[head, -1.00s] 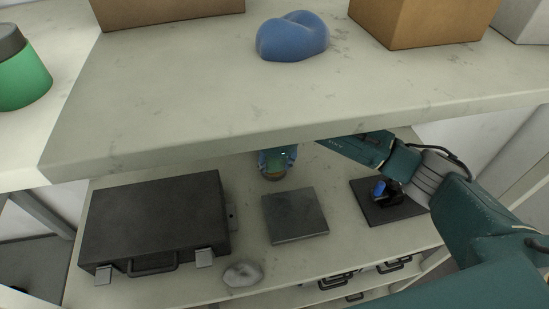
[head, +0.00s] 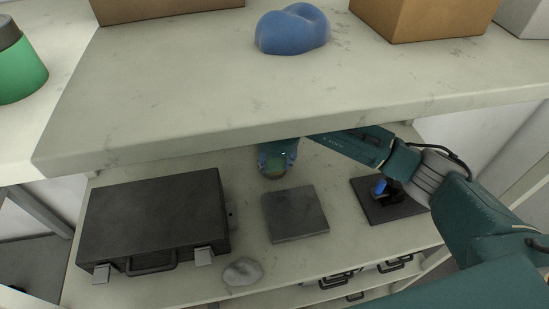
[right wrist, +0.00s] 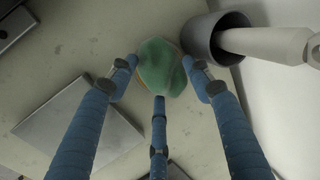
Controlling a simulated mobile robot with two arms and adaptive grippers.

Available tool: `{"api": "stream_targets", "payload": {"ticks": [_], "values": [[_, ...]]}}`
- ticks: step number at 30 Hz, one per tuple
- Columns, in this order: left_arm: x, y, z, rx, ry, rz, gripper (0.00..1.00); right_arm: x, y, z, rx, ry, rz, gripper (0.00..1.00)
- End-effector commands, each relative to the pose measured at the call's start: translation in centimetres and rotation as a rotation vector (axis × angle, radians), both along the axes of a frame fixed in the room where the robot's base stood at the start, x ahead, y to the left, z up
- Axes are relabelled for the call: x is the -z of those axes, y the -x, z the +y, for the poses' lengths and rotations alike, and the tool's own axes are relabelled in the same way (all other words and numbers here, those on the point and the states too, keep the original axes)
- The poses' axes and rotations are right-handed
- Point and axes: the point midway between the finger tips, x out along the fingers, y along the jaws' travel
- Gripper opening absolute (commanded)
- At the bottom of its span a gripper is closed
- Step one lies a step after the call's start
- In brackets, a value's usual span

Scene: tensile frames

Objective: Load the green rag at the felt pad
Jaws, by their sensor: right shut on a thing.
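The green rag (right wrist: 158,65) is a rounded bundle between the blue fingers of my right gripper (right wrist: 160,80) in the right wrist view. The fingers are shut on it. A thin tan edge shows beside it; I cannot tell what that is. In the head view the right gripper (head: 275,162) is under the upper shelf's front edge, behind a flat grey square pad (head: 295,214), likely the felt pad. The grey pad also shows in the right wrist view (right wrist: 80,130), apart from the rag. My left gripper is not in view.
A dark case (head: 155,220) stands left of the pad, and a grey lump (head: 242,271) lies in front. A dark plate (head: 405,209) with a blue and black item is at right. A grey cup (right wrist: 215,40) holds a pale rod. The upper shelf (head: 200,100) overhangs the gripper.

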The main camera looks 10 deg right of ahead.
Motion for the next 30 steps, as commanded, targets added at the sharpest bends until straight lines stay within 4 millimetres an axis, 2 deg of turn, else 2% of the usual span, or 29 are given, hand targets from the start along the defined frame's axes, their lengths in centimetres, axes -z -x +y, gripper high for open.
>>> {"api": "stream_targets", "payload": {"ticks": [30], "values": [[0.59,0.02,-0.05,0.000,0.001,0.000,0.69,0.20,0.05,0.00,-0.001,0.000,0.001,0.28]]}}
